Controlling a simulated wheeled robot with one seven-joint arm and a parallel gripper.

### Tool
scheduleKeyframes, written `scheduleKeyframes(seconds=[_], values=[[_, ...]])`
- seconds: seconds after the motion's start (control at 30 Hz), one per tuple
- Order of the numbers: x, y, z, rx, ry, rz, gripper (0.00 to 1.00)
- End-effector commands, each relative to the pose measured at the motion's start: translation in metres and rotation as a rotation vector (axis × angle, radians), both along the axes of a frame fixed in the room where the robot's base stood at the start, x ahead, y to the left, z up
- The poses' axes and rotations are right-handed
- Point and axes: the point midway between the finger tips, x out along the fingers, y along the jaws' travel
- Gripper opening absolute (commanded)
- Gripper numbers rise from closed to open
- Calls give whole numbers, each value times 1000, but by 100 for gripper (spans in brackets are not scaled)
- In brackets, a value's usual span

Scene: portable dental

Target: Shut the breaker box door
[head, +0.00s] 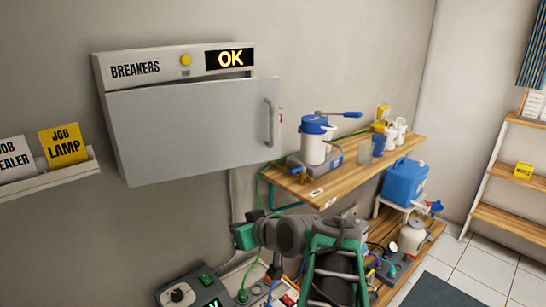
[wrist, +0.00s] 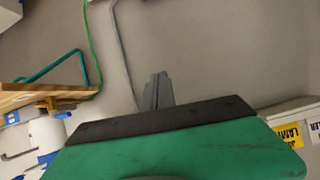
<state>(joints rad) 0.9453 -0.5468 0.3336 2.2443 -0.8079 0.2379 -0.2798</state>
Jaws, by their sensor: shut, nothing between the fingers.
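The breaker box (head: 132,69) hangs on the wall at upper left in the head view, with a yellow button and a lit OK display. Its grey door (head: 190,128) is slightly ajar: a dark gap shows along its top right, and its handle side stands out past the box. The handle (head: 270,122) is on the right. In the wrist view my gripper (wrist: 158,88) is shut and empty, its fingers together in front of bare wall. In the head view my arm is below the door and apart from it; the fingertips are not clear there.
A wooden shelf (head: 340,172) with a blue-and-white pump device (head: 317,138) stands right of the box. A card tray (head: 50,178) is on the wall at left. A grey conduit (head: 233,205) runs down below the box. The wall below the door is mostly clear.

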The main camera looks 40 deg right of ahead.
Motion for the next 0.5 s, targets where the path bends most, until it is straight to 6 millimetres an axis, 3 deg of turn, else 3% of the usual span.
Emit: scheduleKeyframes(seconds=[0.03, 0.1, 0.2, 0.37, 0.5], values=[[-7, -38, 22, -22, -107, -62, 0], [-21, -76, 57, -62, -252, -119, 0], [-47, -114, 98, -120, -406, -187, 0], [-69, -136, 129, -165, -516, -233, 0], [-57, -139, 132, -165, -522, -230, 0]])
